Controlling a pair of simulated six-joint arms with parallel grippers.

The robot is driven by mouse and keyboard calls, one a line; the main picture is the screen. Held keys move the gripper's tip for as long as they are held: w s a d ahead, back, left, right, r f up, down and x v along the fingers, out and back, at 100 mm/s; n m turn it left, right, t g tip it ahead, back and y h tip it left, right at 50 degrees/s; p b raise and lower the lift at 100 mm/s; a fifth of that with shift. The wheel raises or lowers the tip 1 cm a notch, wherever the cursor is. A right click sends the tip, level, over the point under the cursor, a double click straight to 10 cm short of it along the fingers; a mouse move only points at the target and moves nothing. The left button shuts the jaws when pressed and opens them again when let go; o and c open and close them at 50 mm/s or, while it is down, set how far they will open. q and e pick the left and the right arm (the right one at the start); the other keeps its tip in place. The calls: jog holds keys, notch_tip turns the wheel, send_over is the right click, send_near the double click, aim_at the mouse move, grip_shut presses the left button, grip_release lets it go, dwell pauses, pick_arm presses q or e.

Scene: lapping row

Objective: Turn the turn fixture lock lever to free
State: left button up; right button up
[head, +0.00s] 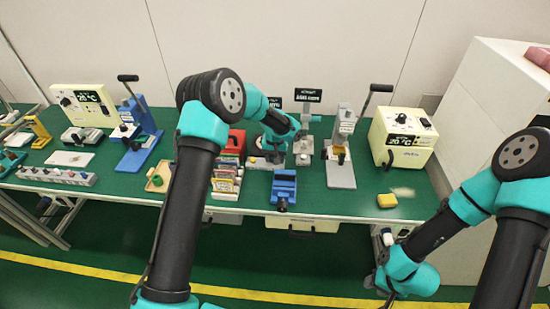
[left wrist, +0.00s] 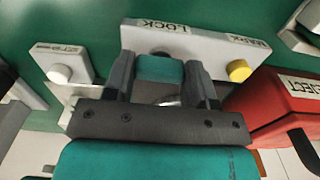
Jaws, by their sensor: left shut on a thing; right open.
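The turn fixture's pale plate (left wrist: 215,48) shows in the left wrist view, with a LOCK label near its middle and another label at its right end. The lock lever's teal grip (left wrist: 160,69) stands between the fingers of my left gripper (left wrist: 161,78), which is shut on it. The lever lies by the LOCK label; its lower part is mostly hidden by the gripper. In the head view my left gripper (head: 274,153) is small and partly hidden by its own wrist at the bench's middle. My right gripper (head: 380,284) is open, low at the right, off the bench's front edge.
A red REJECT bin (left wrist: 275,105) stands close right of the left gripper. A yellow knob (left wrist: 239,70) and a white knob (left wrist: 60,73) flank it. A blue vise (head: 284,186), a grey press (head: 340,165) and a yellow block (head: 387,200) stand on the green bench (head: 330,202).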

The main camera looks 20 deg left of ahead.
pick_arm(q)
jog(key=shift+n, duration=0.3)
jog(key=o, duration=0.9)
jog(key=shift+o, duration=0.2)
jog(key=shift+r, duration=0.1)
notch_tip(320, 180, up, 17)
jog(key=shift+r, duration=0.15)
jog(key=shift+a, duration=0.15)
dwell(0.3)
